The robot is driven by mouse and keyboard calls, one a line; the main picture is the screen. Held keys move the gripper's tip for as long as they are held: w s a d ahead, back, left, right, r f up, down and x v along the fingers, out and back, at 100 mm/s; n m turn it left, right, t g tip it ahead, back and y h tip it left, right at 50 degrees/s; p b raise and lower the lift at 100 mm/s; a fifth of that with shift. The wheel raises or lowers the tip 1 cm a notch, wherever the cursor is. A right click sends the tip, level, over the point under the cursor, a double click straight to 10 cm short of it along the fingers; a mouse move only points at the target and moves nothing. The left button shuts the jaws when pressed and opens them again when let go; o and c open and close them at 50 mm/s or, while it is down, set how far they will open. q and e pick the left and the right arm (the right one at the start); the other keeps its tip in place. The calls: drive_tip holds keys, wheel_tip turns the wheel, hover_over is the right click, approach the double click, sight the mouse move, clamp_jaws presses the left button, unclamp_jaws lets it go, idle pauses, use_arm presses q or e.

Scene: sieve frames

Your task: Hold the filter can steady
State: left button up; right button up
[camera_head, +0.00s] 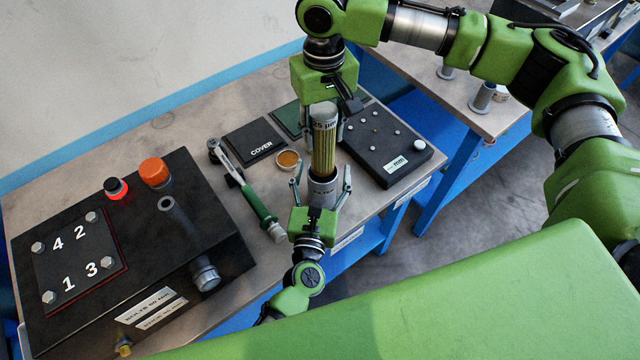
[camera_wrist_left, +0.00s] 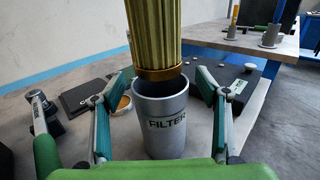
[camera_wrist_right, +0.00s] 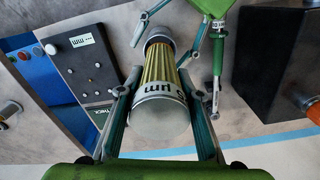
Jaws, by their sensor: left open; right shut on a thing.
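The grey filter can (camera_head: 322,190), marked FILTER, stands upright near the table's front edge; it is large in the left wrist view (camera_wrist_left: 163,128). My left gripper (camera_head: 321,178) is open, one finger on each side of the can, with gaps visible in the left wrist view. My right gripper (camera_head: 324,128) is shut on a yellow pleated filter cartridge (camera_head: 323,150) with a grey cap marked in µm (camera_wrist_right: 160,115). The cartridge is upright over the can. Its brass lower ring (camera_wrist_left: 160,72) is at the can's mouth; whether it is inside is unclear.
A green-handled wrench (camera_head: 252,200) and a small round dish (camera_head: 288,159) lie left of the can. A COVER plate (camera_head: 254,140) lies behind. A dark panel with knobs (camera_head: 385,145) is to the right. A black box with numbered bolts (camera_head: 130,240) fills the left.

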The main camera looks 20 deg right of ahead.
use_arm(q)
drive_tip(key=shift+w+d, duration=0.1)
drive_tip(key=shift+w, duration=0.1)
drive_tip(key=c, duration=1.4)
clamp_jaws()
